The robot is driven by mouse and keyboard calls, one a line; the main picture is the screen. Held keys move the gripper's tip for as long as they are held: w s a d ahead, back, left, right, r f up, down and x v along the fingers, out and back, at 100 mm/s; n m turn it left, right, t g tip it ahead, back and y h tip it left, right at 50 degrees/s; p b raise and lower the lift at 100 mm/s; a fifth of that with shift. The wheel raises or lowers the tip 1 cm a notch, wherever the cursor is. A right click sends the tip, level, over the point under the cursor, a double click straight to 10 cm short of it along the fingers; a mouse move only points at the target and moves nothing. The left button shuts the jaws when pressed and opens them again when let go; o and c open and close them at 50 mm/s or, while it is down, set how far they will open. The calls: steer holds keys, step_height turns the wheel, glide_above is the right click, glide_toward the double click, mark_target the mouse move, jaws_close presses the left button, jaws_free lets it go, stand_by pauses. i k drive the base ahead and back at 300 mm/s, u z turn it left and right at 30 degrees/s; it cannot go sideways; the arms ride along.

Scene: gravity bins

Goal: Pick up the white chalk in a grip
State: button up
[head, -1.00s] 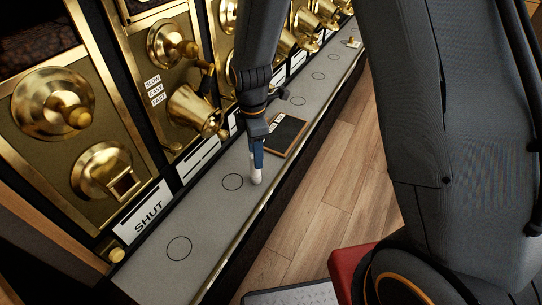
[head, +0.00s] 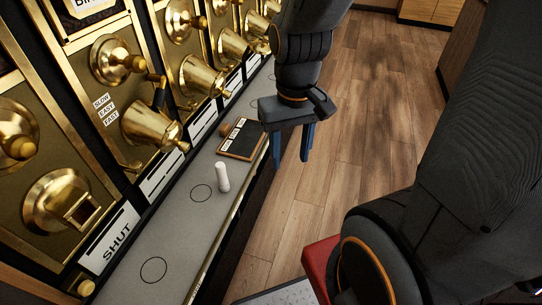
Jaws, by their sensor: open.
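The white chalk (head: 222,177) stands close to upright, leaning slightly, on the grey counter (head: 178,226), beside a circle marked on its surface. My gripper (head: 293,158) is to the right of the chalk, over the brass-edged front of the counter and the floor side. Its two blue fingers point down and are apart, with nothing between them. The chalk stands free of the fingers.
A small dark slate (head: 243,139) in a wooden frame lies behind the chalk, with a small brown knob-like object (head: 224,129) by it. Brass dispensers (head: 148,123) line the left. A "SHUT" label (head: 112,243) is at front left. Open wooden floor (head: 345,110) lies right.

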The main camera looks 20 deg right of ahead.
mark_target(219, 167)
steer(key=u, duration=2.1)
steer(key=k, duration=1.15)
steer(key=z, duration=0.95)
